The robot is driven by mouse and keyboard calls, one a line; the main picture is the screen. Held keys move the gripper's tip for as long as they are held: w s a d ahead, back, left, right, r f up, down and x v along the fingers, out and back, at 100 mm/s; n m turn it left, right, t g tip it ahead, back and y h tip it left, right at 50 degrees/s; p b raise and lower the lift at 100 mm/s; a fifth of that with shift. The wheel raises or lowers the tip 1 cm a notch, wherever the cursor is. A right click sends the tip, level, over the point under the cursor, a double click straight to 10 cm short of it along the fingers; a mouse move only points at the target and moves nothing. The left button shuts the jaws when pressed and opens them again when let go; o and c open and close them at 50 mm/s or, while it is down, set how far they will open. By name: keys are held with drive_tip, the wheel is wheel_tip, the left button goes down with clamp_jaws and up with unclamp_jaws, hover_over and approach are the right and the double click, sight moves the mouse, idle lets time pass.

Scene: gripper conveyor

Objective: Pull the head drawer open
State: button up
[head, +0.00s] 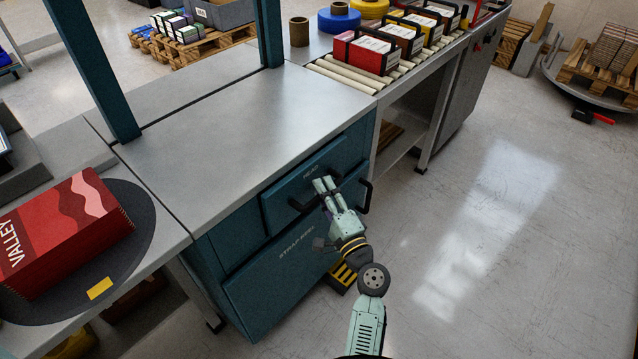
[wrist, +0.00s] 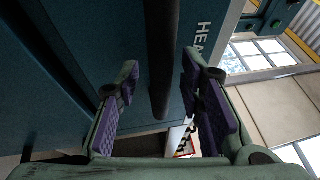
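The head drawer (head: 283,203) is the teal upper drawer of the cabinet, labelled HEAD. Its dark bar handle (head: 298,204) is partly hidden by my gripper (head: 325,186) in the head view. In the wrist view the handle (wrist: 161,60) runs between the two purple-padded fingers of my gripper (wrist: 160,88). The fingers are apart, with visible space on both sides of the bar, so they are not closed on it. The drawer front looks close to the cabinet; I cannot tell whether it stands slightly out.
The strap reel drawer (head: 265,285) is below. Another black handle (head: 365,197) stands at the cabinet's right corner. The steel worktop (head: 235,130) above is bare. A roller conveyor (head: 345,75) with boxes is behind. The floor (head: 480,240) to the right is clear.

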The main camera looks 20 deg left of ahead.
drive_tip(key=shift+w, duration=0.1)
drive_tip(key=shift+c, duration=0.2)
clamp_jaws()
drive_tip(key=shift+r, duration=0.1)
idle(0.6)
